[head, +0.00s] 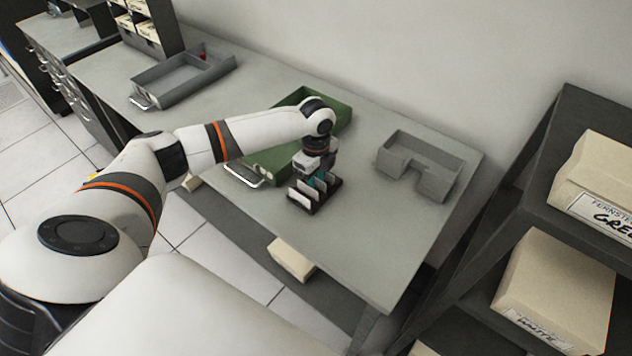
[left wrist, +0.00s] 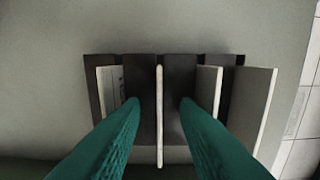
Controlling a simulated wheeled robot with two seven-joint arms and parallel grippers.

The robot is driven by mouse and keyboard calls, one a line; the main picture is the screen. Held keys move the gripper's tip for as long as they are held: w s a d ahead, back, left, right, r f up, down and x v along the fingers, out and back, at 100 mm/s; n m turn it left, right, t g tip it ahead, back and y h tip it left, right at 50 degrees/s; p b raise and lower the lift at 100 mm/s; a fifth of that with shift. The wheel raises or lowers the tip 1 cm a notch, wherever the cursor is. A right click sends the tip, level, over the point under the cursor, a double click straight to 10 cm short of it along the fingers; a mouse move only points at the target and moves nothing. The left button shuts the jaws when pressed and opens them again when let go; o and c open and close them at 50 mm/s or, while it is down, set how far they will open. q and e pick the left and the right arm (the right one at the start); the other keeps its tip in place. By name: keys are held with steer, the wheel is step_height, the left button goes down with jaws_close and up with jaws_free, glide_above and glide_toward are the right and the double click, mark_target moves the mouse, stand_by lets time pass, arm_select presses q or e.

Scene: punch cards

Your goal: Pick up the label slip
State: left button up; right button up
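A black slotted rack (head: 322,199) stands on the grey table and holds several upright pale slips. From the left wrist, the rack (left wrist: 140,72) shows with a thin pale slip (left wrist: 159,135) edge-on in the middle. A slip to its left (left wrist: 112,85) bears faint print, and two more slips stand to the right. I cannot tell which is the label slip. My left gripper (head: 316,182) points down over the rack. Its teal fingers (left wrist: 159,102) are apart, one on each side of the middle slip, with gaps showing. My right gripper is not in view.
A green tray (head: 338,128) lies partly behind my left arm. A grey notched bin (head: 437,180) stands right of the rack, and a grey tray (head: 158,98) is at far left. Dark shelves with cream boxes (head: 558,275) flank the right. The table front is clear.

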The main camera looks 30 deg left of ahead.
arm_select(q)
jaws_close()
steer(key=shift+r, duration=0.15)
